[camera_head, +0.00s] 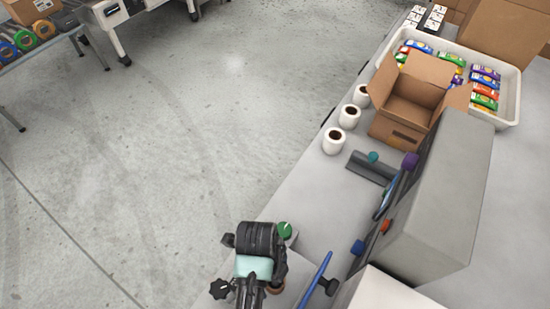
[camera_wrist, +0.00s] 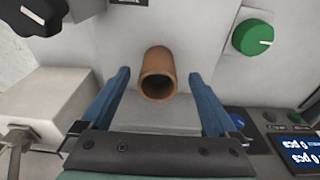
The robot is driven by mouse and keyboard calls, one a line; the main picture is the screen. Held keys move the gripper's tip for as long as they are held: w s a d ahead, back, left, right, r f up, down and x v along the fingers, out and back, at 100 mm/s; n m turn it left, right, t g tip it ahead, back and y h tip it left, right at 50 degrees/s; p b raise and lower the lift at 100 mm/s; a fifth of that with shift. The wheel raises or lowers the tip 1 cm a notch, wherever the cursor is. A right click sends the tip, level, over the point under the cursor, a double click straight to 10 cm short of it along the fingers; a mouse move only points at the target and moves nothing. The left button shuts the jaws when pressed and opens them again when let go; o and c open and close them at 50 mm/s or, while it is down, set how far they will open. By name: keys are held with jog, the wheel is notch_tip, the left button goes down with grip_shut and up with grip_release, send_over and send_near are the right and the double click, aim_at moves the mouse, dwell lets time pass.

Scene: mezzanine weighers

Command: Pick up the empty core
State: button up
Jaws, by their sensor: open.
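The empty core is a short brown cardboard tube (camera_wrist: 158,76) in the wrist view, with its open end facing the camera. It sits in front of a pale grey surface. My gripper (camera_wrist: 159,84) is open, with one blue finger to the left of the core and the other to the right. Clear gaps show on both sides, and neither finger appears to touch it. In the head view my arm end is over the near end of the bench, and the core cannot be made out clearly there.
A green knob (camera_wrist: 253,37) is right of the core, a black knob (camera_wrist: 33,14) at upper left, and a display (camera_wrist: 302,150) at lower right. White rolls (camera_head: 334,140) line the bench edge near an open carton (camera_head: 407,105). A big grey box (camera_head: 440,200) stands at right.

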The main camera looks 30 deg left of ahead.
aim_at(276, 283)
jog(key=f, duration=0.2)
jog(key=d+f, duration=0.1)
jog(key=f, duration=0.1)
jog(key=shift+s+d+p, duration=0.1)
jog(key=shift+s+p, duration=0.05)
jog(key=shift+p, duration=0.25)
jog(key=shift+c, duration=0.2)
jog(key=c, duration=1.4)
jog(key=shift+o, duration=0.2)
jog(key=shift+r, duration=0.15)
